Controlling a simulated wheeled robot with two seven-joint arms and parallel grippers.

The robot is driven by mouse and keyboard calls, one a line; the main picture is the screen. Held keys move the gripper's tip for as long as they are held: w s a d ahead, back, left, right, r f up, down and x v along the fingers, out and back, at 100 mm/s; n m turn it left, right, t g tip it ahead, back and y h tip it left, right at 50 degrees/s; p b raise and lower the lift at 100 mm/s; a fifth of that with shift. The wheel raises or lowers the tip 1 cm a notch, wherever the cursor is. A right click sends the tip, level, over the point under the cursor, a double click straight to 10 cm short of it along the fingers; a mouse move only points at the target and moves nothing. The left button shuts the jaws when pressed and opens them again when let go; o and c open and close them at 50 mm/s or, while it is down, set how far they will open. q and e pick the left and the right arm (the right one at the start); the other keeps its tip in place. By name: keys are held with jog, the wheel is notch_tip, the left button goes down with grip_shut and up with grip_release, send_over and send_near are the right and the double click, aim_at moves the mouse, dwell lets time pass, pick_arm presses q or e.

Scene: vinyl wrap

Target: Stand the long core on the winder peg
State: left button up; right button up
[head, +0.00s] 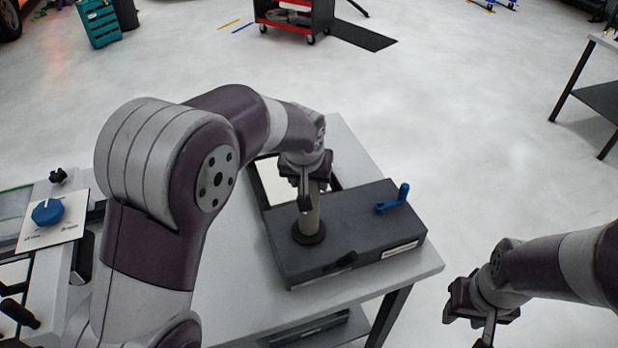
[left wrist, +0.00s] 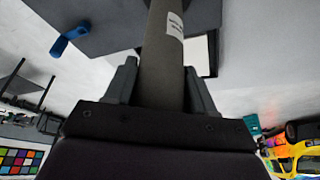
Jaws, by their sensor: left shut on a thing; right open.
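The long core (head: 309,211) is a grey-brown tube. It stands about upright over the round black base of the winder peg (head: 308,233), on the dark winder box (head: 345,240). The peg itself is hidden, and I cannot tell whether the core is fully seated. My left gripper (head: 308,186) is shut on the core near its top. In the left wrist view the core (left wrist: 163,60) runs between the two fingers of my left gripper (left wrist: 162,85) and bears a white label. My right gripper (head: 487,328) is open and empty, off the table to the right.
The winder has a blue crank (head: 393,199) on top and a black lever (head: 341,263) at its front. It stands on a light grey table (head: 232,291). A panel with a blue knob (head: 47,212) is at left.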

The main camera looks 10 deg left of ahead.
pick_arm(q)
jog(key=o, duration=1.4)
jog(key=shift+o, duration=0.2)
jog(key=b+v, duration=0.1)
jog(key=v, duration=1.1)
jog(key=shift+r, duration=0.4)
jog(key=s+a+f+g, duration=0.1)
jog(key=s+a+f, duration=0.1)
jog(key=s+f, duration=0.5)
jog(key=s+a+f+m+g, duration=0.1)
jog(key=s+a+f+g, duration=0.1)
jog(key=s+f, duration=0.5)
notch_tip(320, 180, down, 5)
jog(key=shift+s+a, duration=0.3)
jog(key=shift+a, duration=0.05)
